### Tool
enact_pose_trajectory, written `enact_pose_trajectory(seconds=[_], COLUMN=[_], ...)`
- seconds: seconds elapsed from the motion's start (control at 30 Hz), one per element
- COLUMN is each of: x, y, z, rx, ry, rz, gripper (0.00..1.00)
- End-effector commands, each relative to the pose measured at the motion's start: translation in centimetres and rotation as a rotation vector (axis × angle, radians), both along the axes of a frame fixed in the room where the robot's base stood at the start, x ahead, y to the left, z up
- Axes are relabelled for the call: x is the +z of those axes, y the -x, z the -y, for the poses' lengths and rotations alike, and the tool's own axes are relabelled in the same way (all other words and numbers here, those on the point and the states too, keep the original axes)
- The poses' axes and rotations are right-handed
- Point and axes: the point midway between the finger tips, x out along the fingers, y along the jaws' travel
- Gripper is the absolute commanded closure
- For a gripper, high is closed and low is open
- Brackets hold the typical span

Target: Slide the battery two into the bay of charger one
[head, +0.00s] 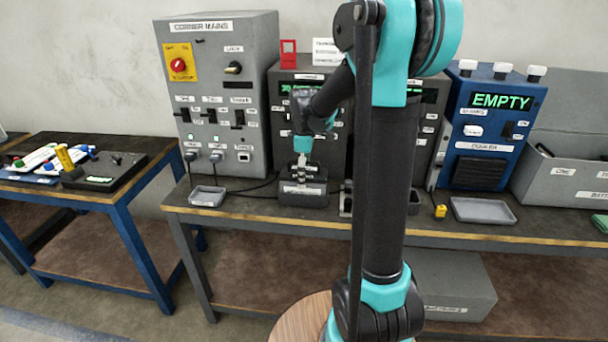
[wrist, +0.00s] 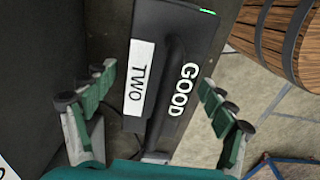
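Battery two, a dark block with a raised handle and labels "TWO" and "GOOD", fills the middle of the wrist view (wrist: 187,45). A green light shows at its top edge. My gripper (wrist: 157,82) has its fingers spread on either side of it, with gaps visible. In the head view my gripper (head: 303,156) points down just above a dark labelled block (head: 303,193) on the bench, which seems to be this battery. Behind stand dark charger cabinets with green displays (head: 284,118); my arm covers much of them. I cannot tell which is charger one, and its bay is not clear.
A grey bin (head: 565,180) stands right. The wrist view shows a barrel (wrist: 280,40).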

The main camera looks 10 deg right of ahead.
Motion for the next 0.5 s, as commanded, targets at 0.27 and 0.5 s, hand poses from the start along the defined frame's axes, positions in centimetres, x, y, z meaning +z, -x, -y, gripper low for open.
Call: enact_pose_trajectory(seconds=[0.27,0.5], x=[0.3,3.7], y=[0.0,0.0], z=[0.0,0.0], rx=[0.000,0.000], ry=[0.000,0.000], rz=[0.000,0.000], gripper=[0.16,0.16])
